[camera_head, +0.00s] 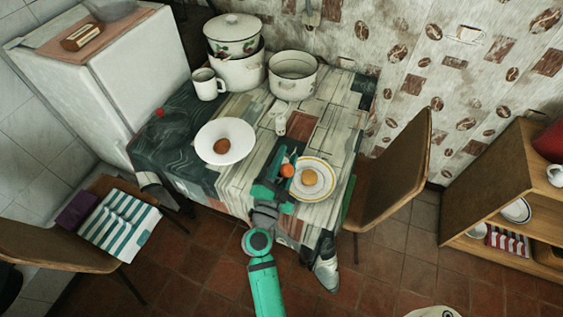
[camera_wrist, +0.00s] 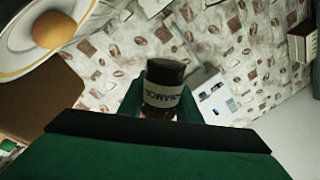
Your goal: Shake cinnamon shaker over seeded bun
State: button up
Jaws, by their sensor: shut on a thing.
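My gripper (camera_head: 280,168) is shut on the cinnamon shaker (camera_wrist: 163,88), a small dark brown jar with a pale label. In the head view, a small orange-red round patch (camera_head: 287,170) shows at the fingers; I cannot tell whether it is part of the shaker. The shaker is held above the table, just left of the bun's plate. The seeded bun (camera_head: 309,178) is golden and round. It sits on a white plate with a yellow rim (camera_head: 329,186). In the wrist view, the bun (camera_wrist: 52,30) is at the upper left, apart from the shaker. Seeds are too small to see.
A white plate (camera_head: 235,133) with a brown round item (camera_head: 222,146) lies left of my gripper. A small white object (camera_head: 280,125) stands behind it. A mug (camera_head: 208,85), an open pot (camera_head: 293,76) and stacked pots (camera_head: 237,72) fill the back. A chair (camera_head: 398,160) stands at right.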

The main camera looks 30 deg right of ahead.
jog(key=w+d+m+g+h, duration=0.3)
jog(key=d+m, duration=0.7)
jog(key=m, duration=0.9)
jog(key=shift+s+f, duration=0.2)
jog(key=shift+f, duration=2.65)
notch_tip(320, 180, up, 5)
notch_tip(320, 180, down, 5)
jog(key=shift+s+d, duration=0.1)
